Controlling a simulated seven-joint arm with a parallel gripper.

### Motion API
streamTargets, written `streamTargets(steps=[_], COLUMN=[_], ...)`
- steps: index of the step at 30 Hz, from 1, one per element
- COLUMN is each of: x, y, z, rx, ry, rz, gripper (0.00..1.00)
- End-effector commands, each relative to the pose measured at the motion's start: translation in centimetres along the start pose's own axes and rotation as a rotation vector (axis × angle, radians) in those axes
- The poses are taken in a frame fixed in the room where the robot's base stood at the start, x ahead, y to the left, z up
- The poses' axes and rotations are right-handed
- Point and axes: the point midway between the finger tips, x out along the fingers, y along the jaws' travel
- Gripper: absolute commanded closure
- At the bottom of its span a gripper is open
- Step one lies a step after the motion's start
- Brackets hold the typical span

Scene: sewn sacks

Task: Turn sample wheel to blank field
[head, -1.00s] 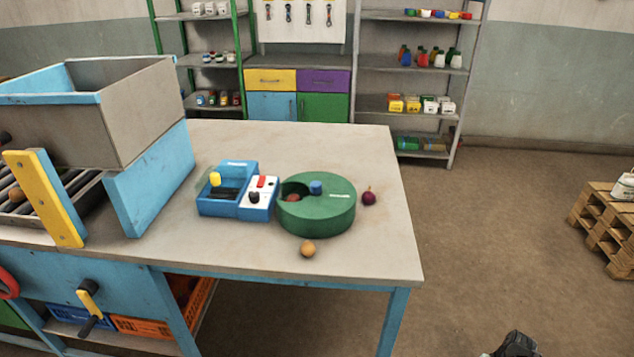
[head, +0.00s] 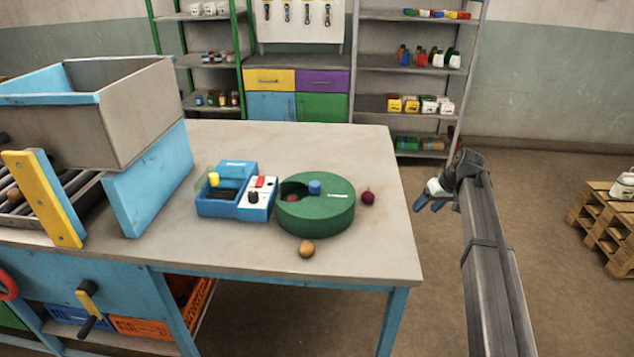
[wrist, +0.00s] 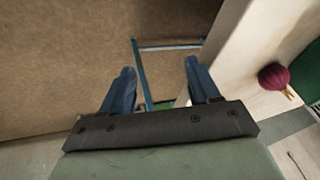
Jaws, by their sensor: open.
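The sample wheel (head: 318,213) is a round green drum on the table, with a blue knob (head: 315,187) on top. An opening at its upper left shows something reddish inside. A thin white label lies on its top. Part of a green surface, likely the wheel, shows at the right edge of the wrist view (wrist: 308,75). My gripper (head: 430,200) is beyond the table's right edge, right of the wheel and apart from it. In the wrist view its two blue fingers (wrist: 160,80) are spread with nothing between them.
A dark red onion-like ball (head: 368,199) lies right of the wheel, also in the wrist view (wrist: 274,77). A brown ball (head: 306,249) lies in front. A blue device (head: 228,192) with a white button panel (head: 259,193) stands close left.

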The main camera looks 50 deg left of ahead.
Motion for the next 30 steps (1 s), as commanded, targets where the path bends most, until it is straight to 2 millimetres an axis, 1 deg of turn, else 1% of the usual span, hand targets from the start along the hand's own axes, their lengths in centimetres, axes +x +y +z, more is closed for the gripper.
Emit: streamTargets(steps=[1, 2, 3, 4, 6, 8, 9, 11, 12, 14, 15, 17, 18, 21, 24, 27, 30], x=[-1.8, -2.6, -3.7, -4.2, -4.6, -5.1, -5.5, -6.2, -6.7, -7.5, -8.1, -8.9, -9.5, -10.8, -11.8, -12.4, -12.4], y=[-1.6, -2.8, -4.7, -6.5, -10.1, -13.2, -15.2, -18.3, -20.3, -23.4, -25.3, -28.2, -29.9, -33.6, -36.2, -37.7, -38.3], z=[-2.9, -4.2, -5.8, -6.8, -7.7, -8.6, -9.1, -9.8, -10.2, -10.8, -11.1, -11.4, -11.6, -11.8, -11.9, -11.8, -11.7], rx=[-0.038, -0.063, -0.108, -0.153, -0.253, -0.339, -0.395, -0.477, -0.531, -0.61, -0.66, -0.732, -0.775, -0.865, -0.928, -0.964, -0.979], ry=[0.019, 0.024, 0.024, 0.011, -0.04, -0.082, -0.11, -0.151, -0.177, -0.218, -0.244, -0.283, -0.305, -0.356, -0.391, -0.413, -0.423], rz=[-0.005, -0.009, -0.011, -0.01, -0.005, 0.001, 0.005, 0.01, 0.012, 0.016, 0.02, 0.023, 0.025, 0.028, 0.03, 0.03, 0.031], gripper=[0.39, 0.39, 0.39, 0.39, 0.39, 0.39, 0.39, 0.39, 0.39, 0.39, 0.39, 0.39, 0.39, 0.39, 0.39, 0.39, 0.39])
